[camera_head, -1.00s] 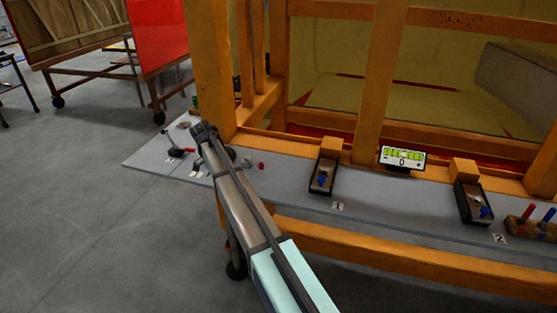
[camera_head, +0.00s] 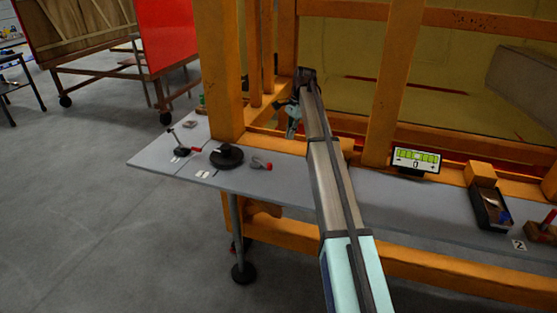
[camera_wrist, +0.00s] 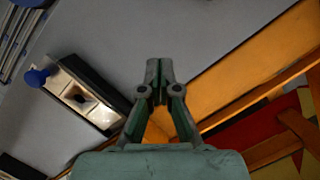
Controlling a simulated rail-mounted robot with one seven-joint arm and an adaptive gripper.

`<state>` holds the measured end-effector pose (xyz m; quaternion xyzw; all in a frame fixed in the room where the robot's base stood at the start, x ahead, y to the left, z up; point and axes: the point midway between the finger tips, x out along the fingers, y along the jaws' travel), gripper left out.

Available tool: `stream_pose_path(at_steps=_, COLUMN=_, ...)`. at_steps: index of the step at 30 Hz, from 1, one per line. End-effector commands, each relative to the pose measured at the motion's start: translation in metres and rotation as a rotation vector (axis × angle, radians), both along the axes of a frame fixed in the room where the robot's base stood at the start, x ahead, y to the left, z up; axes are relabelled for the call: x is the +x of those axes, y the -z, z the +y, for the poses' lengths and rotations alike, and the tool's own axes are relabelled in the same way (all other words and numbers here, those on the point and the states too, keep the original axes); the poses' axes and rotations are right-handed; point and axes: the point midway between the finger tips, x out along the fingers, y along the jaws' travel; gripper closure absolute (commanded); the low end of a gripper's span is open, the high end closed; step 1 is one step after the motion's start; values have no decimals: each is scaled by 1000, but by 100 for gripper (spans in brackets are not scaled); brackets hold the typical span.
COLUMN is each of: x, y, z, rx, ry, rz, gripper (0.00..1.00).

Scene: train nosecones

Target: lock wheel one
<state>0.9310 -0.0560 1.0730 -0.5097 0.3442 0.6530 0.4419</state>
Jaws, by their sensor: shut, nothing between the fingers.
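My gripper (camera_wrist: 159,72) is shut and empty, in the air above the grey bench (camera_wrist: 160,25) in the wrist view. In the head view, my gripper (camera_head: 292,120) hangs beside the orange frame, beyond the bench. A black-edged box (camera_wrist: 88,92) with a pale metal inside and a blue knob (camera_wrist: 37,77) lies left of the fingers, apart from them. In the head view my arm hides the bench area where the box labelled 1 stood. A black round wheel-like part (camera_head: 226,156) lies on the bench's left. I cannot tell which thing is wheel one.
Orange posts (camera_head: 386,85) and beams rise behind the bench. A small display (camera_head: 416,160) stands right of my arm, and a second black box (camera_head: 490,208) is near label 2 (camera_head: 519,245). A red-handled part (camera_head: 262,163) lies on the left bench. Open floor is at left.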

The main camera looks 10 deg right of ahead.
Motion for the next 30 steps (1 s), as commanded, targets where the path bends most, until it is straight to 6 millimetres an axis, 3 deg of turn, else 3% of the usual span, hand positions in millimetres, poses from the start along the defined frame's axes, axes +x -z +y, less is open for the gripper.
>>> stream_pose_path(at_steps=5, x=-1, y=5, z=1, rx=-1, ry=0, rz=2, gripper=100)
stream_pose_path(at_steps=10, x=-4, y=22, z=6, rx=-2, ry=1, rz=2, gripper=100)
stream_pose_path(at_steps=23, x=-11, y=99, z=24, rx=-2, ry=0, rz=3, gripper=100)
stream_pose_path(at_steps=30, x=-22, y=96, z=53, rx=-2, ry=0, rz=0, gripper=100)
